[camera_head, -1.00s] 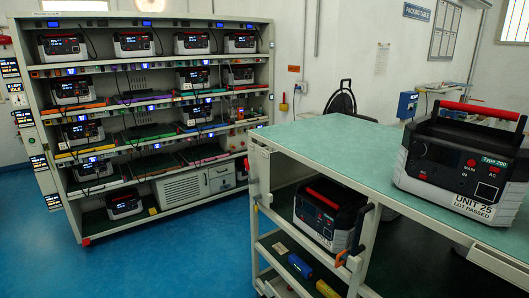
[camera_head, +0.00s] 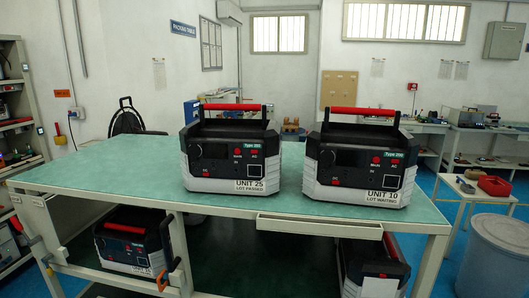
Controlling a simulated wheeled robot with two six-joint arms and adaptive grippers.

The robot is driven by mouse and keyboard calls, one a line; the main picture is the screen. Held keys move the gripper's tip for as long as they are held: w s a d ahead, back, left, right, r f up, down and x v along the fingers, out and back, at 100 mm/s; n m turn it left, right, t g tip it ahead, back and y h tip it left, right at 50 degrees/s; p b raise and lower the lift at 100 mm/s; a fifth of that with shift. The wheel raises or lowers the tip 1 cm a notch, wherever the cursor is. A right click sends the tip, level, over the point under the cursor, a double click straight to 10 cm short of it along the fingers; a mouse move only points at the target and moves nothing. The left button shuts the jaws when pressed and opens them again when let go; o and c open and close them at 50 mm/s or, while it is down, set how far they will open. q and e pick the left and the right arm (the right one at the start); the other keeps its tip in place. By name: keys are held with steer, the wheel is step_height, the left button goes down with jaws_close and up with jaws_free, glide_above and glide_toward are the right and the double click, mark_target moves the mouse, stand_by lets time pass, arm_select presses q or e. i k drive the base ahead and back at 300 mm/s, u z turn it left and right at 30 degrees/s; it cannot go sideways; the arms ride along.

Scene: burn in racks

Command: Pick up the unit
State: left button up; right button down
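Two units stand upright side by side on the green-topped table (camera_head: 110,172). The left one, Unit 25 (camera_head: 232,160), is black and white with a red handle and a label reading "LOT PASSED". The right one, Unit 10 (camera_head: 357,168), looks alike and its label reads "LOT WAITING". Another unit (camera_head: 133,243) sits on the shelf below the table at the left. One more unit (camera_head: 373,268) is below at the right, partly cut off by the frame's bottom edge. Neither of my grippers is in view.
The rack (camera_head: 28,110) stands at the far left edge. A grey bin (camera_head: 497,255) and a small white table (camera_head: 470,190) holding a red tray (camera_head: 494,186) are at the right. The table's left top is clear.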

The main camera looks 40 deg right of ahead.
mark_target(339, 167)
steer(key=z, duration=2.1)
